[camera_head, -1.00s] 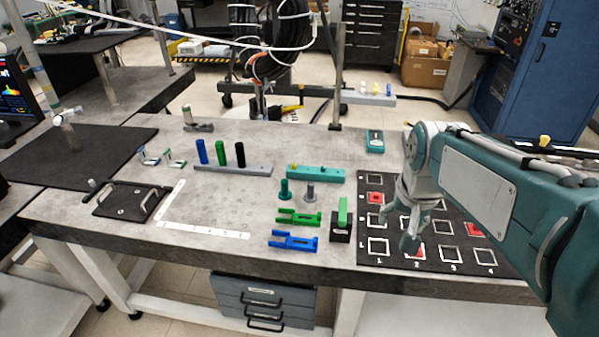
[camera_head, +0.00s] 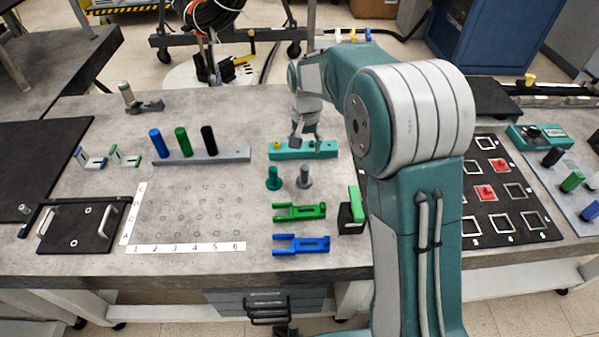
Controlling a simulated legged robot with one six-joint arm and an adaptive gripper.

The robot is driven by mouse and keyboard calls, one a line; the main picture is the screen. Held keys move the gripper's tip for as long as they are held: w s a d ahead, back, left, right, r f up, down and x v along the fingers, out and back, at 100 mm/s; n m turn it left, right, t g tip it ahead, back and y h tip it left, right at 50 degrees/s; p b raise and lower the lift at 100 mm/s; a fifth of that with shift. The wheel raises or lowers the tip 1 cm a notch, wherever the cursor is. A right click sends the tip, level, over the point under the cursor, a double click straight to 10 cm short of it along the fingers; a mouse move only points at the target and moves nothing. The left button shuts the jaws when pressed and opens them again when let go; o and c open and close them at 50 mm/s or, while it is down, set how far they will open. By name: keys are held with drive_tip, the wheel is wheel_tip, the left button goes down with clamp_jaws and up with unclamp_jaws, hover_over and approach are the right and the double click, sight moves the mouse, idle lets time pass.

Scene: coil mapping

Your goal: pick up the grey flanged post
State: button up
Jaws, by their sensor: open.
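The grey flanged post (camera_head: 305,177) stands upright on the grey table, just right of a similar teal flanged post (camera_head: 273,178). My gripper (camera_head: 306,141) is open and points down, above and behind the grey post in the picture. It overlaps the teal bar (camera_head: 285,151) in the view. I cannot tell its exact height above the bar or the table. The gripper looks empty and apart from the grey post.
Green (camera_head: 299,212) and blue (camera_head: 301,244) forked parts lie in front of the posts. A black block with a green piece (camera_head: 355,206) stands to the right. A rack with blue, green and black cylinders (camera_head: 208,156) is at left. My arm covers part of the black mat (camera_head: 497,225).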

sight(304, 167)
drive_tip(key=f, duration=0.2)
drive_tip(key=shift+d+f, duration=0.25)
drive_tip(key=shift+f, duration=0.15)
drive_tip(key=f, duration=0.3)
drive_tip(key=a+f, duration=0.1)
drive_tip(key=f, duration=0.1)
drive_tip(key=shift+s, duration=0.2)
drive_tip(key=shift+d+f, duration=0.25)
drive_tip(key=shift+f, duration=0.15)
drive_tip(key=shift+d, duration=0.15)
drive_tip(key=c, duration=0.6)
drive_tip(key=shift+a, duration=0.2)
clamp_jaws()
